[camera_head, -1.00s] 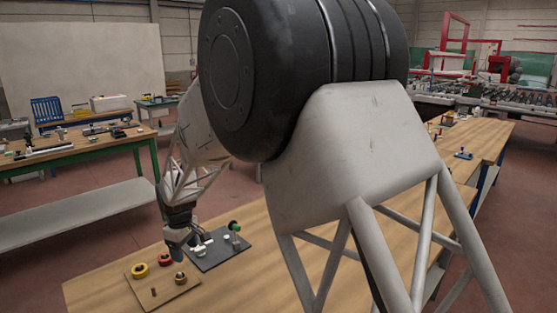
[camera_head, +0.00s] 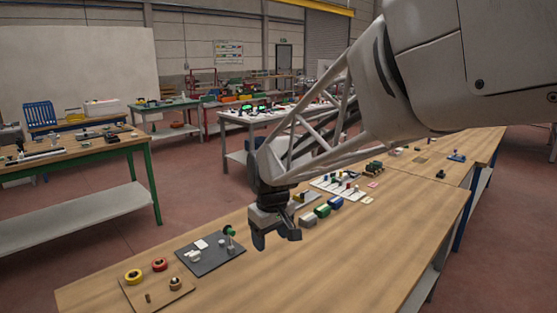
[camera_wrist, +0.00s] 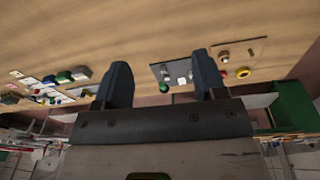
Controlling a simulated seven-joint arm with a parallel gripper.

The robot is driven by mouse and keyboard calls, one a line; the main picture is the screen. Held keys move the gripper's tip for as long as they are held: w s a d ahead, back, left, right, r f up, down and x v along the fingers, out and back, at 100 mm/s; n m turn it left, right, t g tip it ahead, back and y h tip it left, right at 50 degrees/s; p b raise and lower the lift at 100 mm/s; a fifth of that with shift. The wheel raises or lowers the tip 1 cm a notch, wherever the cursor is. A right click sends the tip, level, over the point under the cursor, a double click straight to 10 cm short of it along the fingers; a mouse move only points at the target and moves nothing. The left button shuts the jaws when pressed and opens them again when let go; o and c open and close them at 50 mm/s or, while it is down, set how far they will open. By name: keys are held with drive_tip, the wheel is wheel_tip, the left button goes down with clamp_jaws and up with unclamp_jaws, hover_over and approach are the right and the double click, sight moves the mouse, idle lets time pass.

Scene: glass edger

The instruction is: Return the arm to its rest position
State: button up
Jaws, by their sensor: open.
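My gripper (camera_head: 275,238) hangs above the wooden workbench (camera_head: 370,255) in the head view, pointing down. It stands right of the dark plate and is apart from it. Its two dark fingers are spread with nothing between them, which also shows in the wrist view (camera_wrist: 162,85). My lattice arm link reaches to it from the upper right.
A dark plate (camera_head: 222,259) carries white parts and a green-topped post. A wooden board (camera_head: 150,291) with yellow and red rings lies at the front left. Several coloured blocks (camera_head: 322,211) stand behind my gripper. The bench's right front is clear.

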drive_tip(key=s+d+m, duration=0.4)
drive_tip(key=s+d, duration=0.6)
drive_tip(key=s, duration=0.3)
drive_tip(key=s+d+m+t, duration=0.1)
drive_tip(key=s+d+m, duration=0.3)
drive_tip(key=s+d, duration=0.6)
drive_tip(key=s, duration=0.3)
drive_tip(key=shift+d+r, duration=0.15)
drive_tip(key=shift+r, duration=0.2)
